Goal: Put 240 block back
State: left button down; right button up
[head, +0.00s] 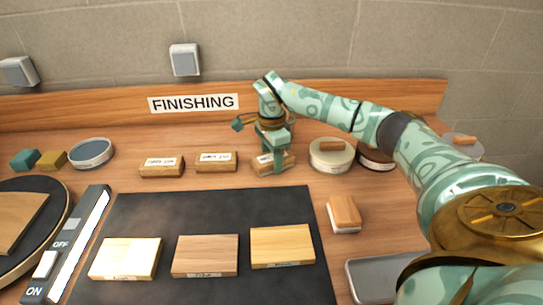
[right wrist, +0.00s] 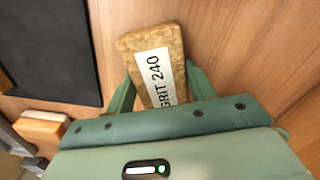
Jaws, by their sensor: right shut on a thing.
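The 240 block (right wrist: 153,52), brown with a white "GRIT 240" label, sits between the fingers of my right gripper (right wrist: 163,88) in the right wrist view. In the head view, my right gripper (head: 277,160) reaches down from above and is shut on this block (head: 262,168), at the right end of a row with two similar labelled blocks, a left one (head: 161,168) and a middle one (head: 216,163). The held block looks slightly turned and is partly hidden by the fingers. I cannot tell whether it touches the bench. My left gripper is not in view.
A black mat (head: 160,215) with three wood samples lies in front. A wood-topped white block (head: 343,213) is right of it. A round tin with a wooden piece (head: 331,155) stands close right of my gripper. The "FINISHING" back board (head: 120,105) rises behind.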

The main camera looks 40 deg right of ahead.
aim_at(271, 157)
jog(key=o, duration=0.9)
jog(key=shift+r, duration=0.1)
notch_tip(271, 157, up, 12)
jog(key=p, duration=0.4)
jog(key=shift+p, duration=0.3)
